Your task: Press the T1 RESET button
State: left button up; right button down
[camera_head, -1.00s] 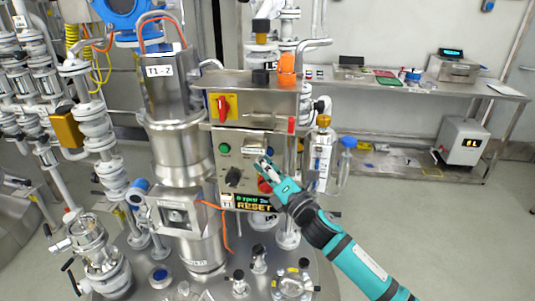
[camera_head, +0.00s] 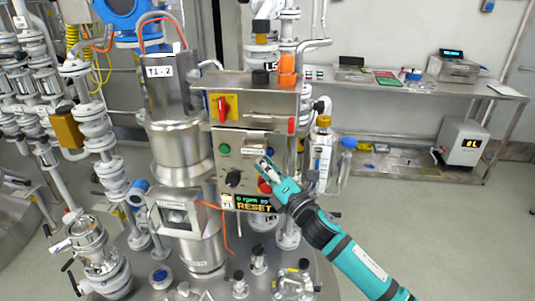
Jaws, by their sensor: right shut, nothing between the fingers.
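The T1 control panel (camera_head: 229,161) is a grey box front in the middle of the head view. It carries a green button (camera_head: 224,149), a black knob (camera_head: 233,179) and a red button (camera_head: 264,186). My left gripper is out of view.
A red switch on a yellow plate (camera_head: 223,107) sits above the panel. The steel T1-Z column (camera_head: 180,150) stands close on the left, with an orange cable (camera_head: 224,225) hanging beside the panel. Glassware and pipes stand to the right. Open floor (camera_head: 430,230) lies at the right.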

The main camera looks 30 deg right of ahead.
dwell(0.4)
jog(key=shift+w+d, duration=0.25)
jog(key=shift+w, duration=0.1)
jog(key=shift+w+d, duration=0.25)
jog(key=shift+w, duration=0.05)
dwell(0.9)
jog(key=shift+s+a, duration=0.45)
jog(key=shift+s, duration=0.2)
jog(key=s+a, duration=0.1)
jog(key=s, duration=0.1)
jog(key=s+a, duration=0.2)
jog(key=shift+p, duration=0.4)
